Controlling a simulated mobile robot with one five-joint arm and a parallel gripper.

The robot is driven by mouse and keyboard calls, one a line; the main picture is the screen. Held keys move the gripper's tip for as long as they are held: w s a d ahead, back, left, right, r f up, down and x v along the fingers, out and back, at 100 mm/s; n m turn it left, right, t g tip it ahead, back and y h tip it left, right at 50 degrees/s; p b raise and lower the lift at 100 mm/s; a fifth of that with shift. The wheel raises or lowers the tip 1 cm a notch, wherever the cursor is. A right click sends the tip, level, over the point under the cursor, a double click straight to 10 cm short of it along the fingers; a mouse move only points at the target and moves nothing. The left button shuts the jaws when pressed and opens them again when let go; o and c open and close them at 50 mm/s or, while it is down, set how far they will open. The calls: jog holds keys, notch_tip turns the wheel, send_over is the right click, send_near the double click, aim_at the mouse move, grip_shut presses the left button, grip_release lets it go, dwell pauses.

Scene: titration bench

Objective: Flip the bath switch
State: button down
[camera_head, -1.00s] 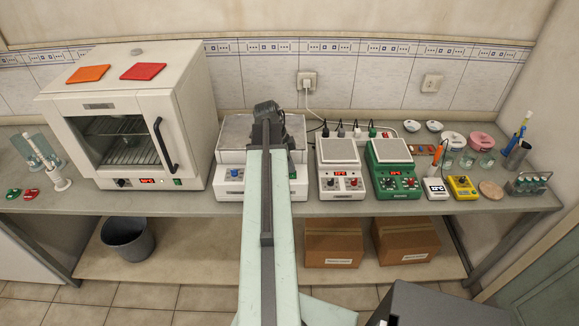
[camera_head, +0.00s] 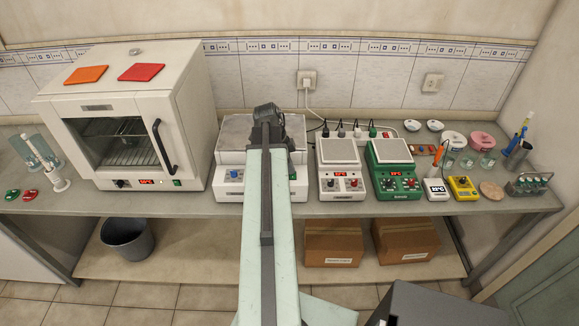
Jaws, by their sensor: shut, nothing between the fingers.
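The bath (camera_head: 231,155) is the white box with a grey metal top, just right of the oven. Its front panel has a blue knob (camera_head: 232,174) and a small red display. My arm reaches over the middle of the bath and hides much of its top and front. My gripper (camera_head: 268,112) is the dark end of the arm, over the back part of the bath. It is shut and empty; its fingertips are hard to see, and I cannot tell whether it touches the bath.
The white oven (camera_head: 185,125) stands close on the left. A white hotplate (camera_head: 337,150) and a green hotplate (camera_head: 390,152) stand close on the right. A power strip (camera_head: 365,133) with plugs and cables lies behind them. The bench's front edge (camera_head: 150,203) is mostly clear.

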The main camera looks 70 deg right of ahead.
jog(key=d+p+v, duration=0.2)
jog(key=p+v, duration=1.1)
jog(key=shift+r, duration=0.6)
jog(key=shift+s, duration=0.1)
jog(key=shift+s+a+r+p, duration=0.15)
jog(key=shift+s+a+p, duration=0.2)
jog(key=shift+a, duration=0.4)
jog(key=b+x, duration=0.8)
jog(key=x, duration=0.1)
jog(key=b+x, duration=0.4)
jog(key=b, duration=0.1)
jog(key=shift+w+a+f, duration=0.2)
jog(key=shift+w+f, duration=0.1)
jog(key=shift+w, duration=0.05)
jog(key=shift+f+b, duration=0.35)
jog(key=shift+r, duration=0.1)
